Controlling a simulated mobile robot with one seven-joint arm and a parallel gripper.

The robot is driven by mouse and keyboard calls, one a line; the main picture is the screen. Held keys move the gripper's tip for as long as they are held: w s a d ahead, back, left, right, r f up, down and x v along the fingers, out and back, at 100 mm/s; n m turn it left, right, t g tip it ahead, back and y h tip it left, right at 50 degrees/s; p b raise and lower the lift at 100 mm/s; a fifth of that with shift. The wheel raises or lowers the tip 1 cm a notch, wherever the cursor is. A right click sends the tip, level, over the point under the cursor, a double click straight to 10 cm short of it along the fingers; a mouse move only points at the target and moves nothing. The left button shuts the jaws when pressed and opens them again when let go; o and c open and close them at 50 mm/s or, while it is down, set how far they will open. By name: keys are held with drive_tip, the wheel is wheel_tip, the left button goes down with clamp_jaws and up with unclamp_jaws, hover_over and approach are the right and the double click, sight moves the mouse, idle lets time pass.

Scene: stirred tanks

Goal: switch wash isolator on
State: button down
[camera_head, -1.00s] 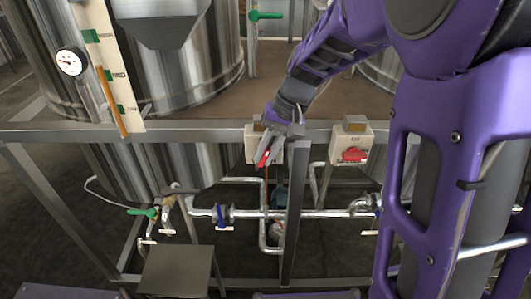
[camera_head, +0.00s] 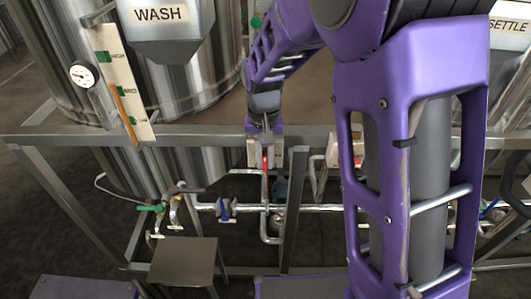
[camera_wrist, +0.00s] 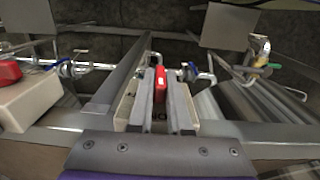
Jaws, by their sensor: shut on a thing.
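The isolator under the WASH-labelled tank is a cream box (camera_head: 252,153) on the steel rail, with a red handle (camera_head: 266,161). The box (camera_wrist: 128,100) shows around the fingers. Its lettering is mostly hidden.
A second cream isolator box (camera_wrist: 40,100) with a red knob (camera_wrist: 8,72) is beside it on the rail, largely behind my arm in the head view. A steel post (camera_head: 293,205) stands close right of the wash box. Pipes with a blue valve (camera_head: 225,210) run below.

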sight(264, 153)
drive_tip(key=c, duration=0.9)
unclamp_jaws()
drive_tip(key=shift+o, duration=0.2)
wheel_tip(264, 153, up, 18)
drive_tip(key=p, duration=0.1)
drive_tip(key=shift+f, duration=0.25)
drive_tip(key=shift+w+a, duration=0.1)
